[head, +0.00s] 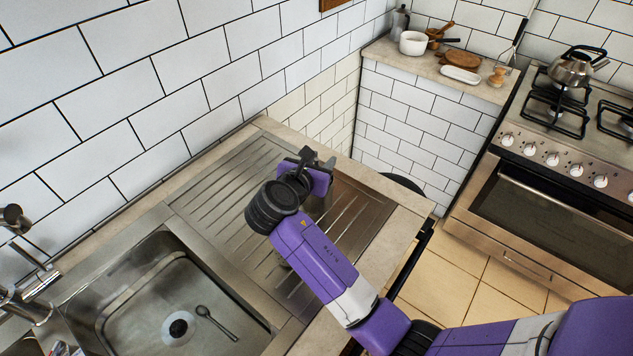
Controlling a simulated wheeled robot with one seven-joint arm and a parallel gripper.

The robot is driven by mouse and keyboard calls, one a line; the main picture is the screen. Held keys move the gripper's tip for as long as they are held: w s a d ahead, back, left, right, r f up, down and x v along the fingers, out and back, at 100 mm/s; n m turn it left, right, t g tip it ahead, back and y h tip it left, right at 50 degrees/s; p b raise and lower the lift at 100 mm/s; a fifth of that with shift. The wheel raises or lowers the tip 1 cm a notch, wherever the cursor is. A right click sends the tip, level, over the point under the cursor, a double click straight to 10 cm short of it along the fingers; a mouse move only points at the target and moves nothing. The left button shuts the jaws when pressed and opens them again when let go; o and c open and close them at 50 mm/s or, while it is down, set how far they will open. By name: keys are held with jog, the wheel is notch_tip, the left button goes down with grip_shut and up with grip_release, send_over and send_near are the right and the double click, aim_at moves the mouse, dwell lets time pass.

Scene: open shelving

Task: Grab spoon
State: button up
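A dark metal spoon (214,321) lies on the floor of the sink basin, just right of the drain. Its bowl points to the upper left and its handle runs to the lower right. My gripper (309,157) is above the ribbed drainboard, up and to the right of the spoon and well apart from it. The gripper is small in the view and partly hidden by my wrist, so its finger opening is unclear. I see nothing held in it.
The steel sink (125,297) has raised walls around the spoon, with a tap (28,295) at its left. A tiled wall stands behind. A stove (560,150) and a counter with kitchenware (440,67) are at the right.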

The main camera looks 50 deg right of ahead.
jog(key=shift+c, duration=0.2)
grip_shut()
dwell(1.2)
